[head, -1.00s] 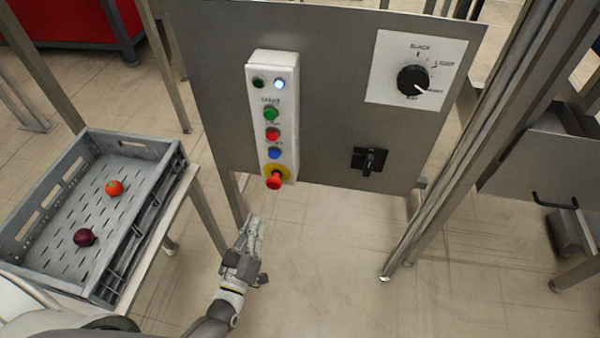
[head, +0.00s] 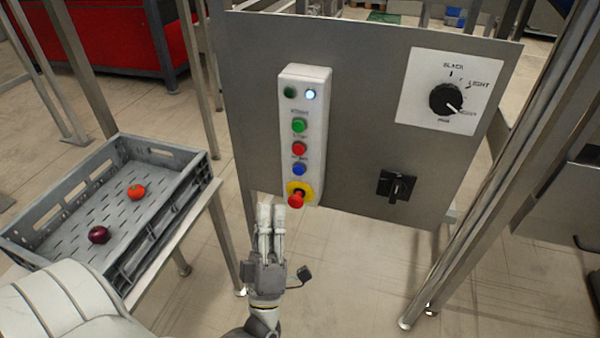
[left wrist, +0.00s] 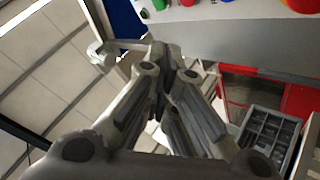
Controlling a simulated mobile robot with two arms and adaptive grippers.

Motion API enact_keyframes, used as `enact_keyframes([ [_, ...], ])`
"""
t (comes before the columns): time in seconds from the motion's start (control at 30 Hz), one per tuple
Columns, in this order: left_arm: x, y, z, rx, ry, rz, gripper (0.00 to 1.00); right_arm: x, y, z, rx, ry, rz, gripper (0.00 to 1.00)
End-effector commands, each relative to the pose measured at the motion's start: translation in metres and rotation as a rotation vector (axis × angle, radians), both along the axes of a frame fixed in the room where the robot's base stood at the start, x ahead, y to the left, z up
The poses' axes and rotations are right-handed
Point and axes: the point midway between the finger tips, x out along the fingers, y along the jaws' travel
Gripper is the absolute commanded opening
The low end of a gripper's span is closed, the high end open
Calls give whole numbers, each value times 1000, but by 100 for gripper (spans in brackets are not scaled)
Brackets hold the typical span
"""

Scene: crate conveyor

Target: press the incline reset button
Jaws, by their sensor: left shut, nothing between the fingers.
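A white control box (head: 316,135) is mounted on a grey panel. It carries a green button (head: 299,125), a red button (head: 298,148), a blue button (head: 298,169) and a red mushroom knob (head: 296,200) on a yellow base. The small labels are too blurred to tell which one is the incline reset. My left gripper (head: 270,212) is shut and empty, just below and left of the mushroom knob in the head view, with its fingers pointing up. In the left wrist view its fingers (left wrist: 160,62) show below the edge of the box with its coloured buttons. My right gripper is out of view.
The panel (head: 365,110) also has a rotary dial (head: 446,99) and a black switch (head: 396,186). A grey crate (head: 165,235) holding a red-orange fruit (head: 136,191) and a dark purple one (head: 98,234) stands at left. A metal post (head: 480,190) rises at right.

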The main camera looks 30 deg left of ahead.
Motion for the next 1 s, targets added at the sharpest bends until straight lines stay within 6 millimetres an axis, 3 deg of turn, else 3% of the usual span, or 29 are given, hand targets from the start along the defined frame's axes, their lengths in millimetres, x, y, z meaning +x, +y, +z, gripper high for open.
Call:
enact_keyframes([
  [0.27,15,3,-1,3,-2,0,0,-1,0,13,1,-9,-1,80],
  [0.6,60,14,-2,3,0,0,0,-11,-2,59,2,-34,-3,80],
  [1.0,86,20,0,2,2,0,0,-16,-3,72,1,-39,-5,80],
])
